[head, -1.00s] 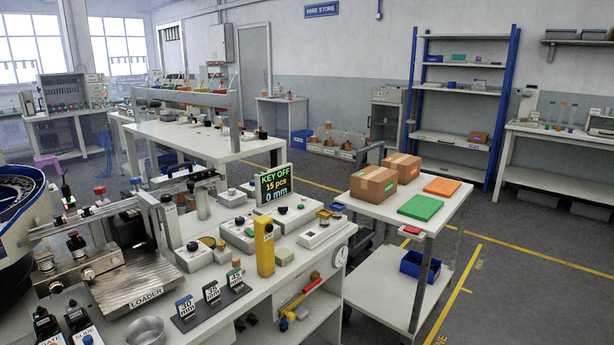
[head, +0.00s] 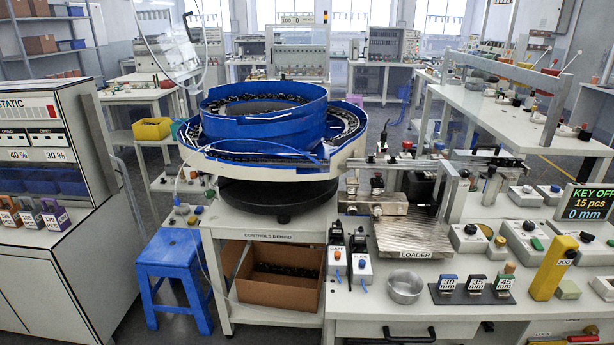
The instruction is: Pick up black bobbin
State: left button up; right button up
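I cannot pick out a black bobbin with certainty in the head view. Small dark round pieces show on the back right bench (head: 480,100), one of them a dark piece (head: 585,133) near its front edge, but they are too small to identify. Neither of my grippers is in view.
A blue bowl feeder (head: 265,112) stands on a white stand, with an open carton (head: 270,288) below and a blue stool (head: 172,275) at left. The front bench holds a loader plate (head: 413,238), metal bowl (head: 404,287), yellow block (head: 553,268) and key display (head: 588,201).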

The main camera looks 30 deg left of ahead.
aim_at(377, 180)
jog(key=u, duration=0.45)
jog(key=i+j+u, duration=0.35)
jog(key=i+j, duration=0.1)
